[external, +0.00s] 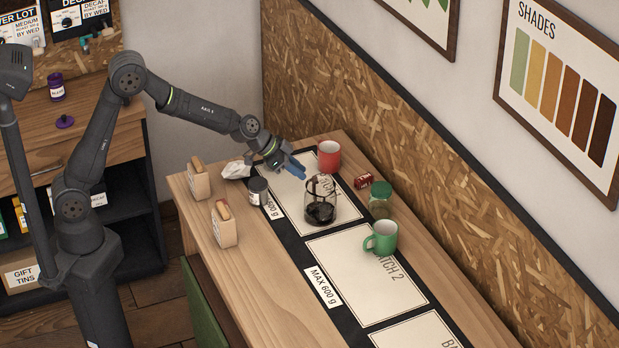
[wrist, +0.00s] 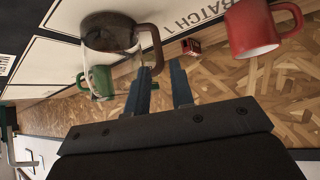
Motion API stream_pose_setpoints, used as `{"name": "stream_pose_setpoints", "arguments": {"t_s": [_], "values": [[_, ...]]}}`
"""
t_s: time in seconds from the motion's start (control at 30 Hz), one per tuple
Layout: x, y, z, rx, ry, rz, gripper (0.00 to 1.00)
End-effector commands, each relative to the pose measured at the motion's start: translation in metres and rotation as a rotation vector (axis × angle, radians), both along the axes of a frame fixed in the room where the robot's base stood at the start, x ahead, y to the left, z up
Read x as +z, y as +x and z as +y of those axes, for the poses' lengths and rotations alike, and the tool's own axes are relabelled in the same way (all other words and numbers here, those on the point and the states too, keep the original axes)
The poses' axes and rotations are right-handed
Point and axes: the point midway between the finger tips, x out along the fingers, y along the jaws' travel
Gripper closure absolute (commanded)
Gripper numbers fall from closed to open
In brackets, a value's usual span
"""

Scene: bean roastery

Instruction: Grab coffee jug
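My gripper (external: 297,169) is just behind and left of the jug in the external view. In the wrist view my gripper's (wrist: 163,70) two blue fingers are apart with nothing held.
A red mug (external: 329,157) stands close behind my gripper. A dark-lidded jar (external: 258,191) is at left.

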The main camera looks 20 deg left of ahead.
Motion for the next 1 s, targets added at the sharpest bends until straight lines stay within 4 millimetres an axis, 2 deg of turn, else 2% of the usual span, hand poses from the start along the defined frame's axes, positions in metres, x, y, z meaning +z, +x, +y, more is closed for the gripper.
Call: {"name": "stream_pose_setpoints", "arguments": {"t_s": [0.4,0.73,0.77,0.87,1.0], "values": [[-0.033,0.01,-0.03,0.001,0.001,0.0,0.78],[-0.038,0.012,-0.034,0.001,0.001,-0.001,0.78],[-0.038,0.012,-0.034,0.001,0.001,-0.001,0.8],[-0.038,0.012,-0.034,0.001,0.001,-0.001,1.0],[-0.037,0.012,-0.034,0.002,0.0,-0.001,1.0]]}}
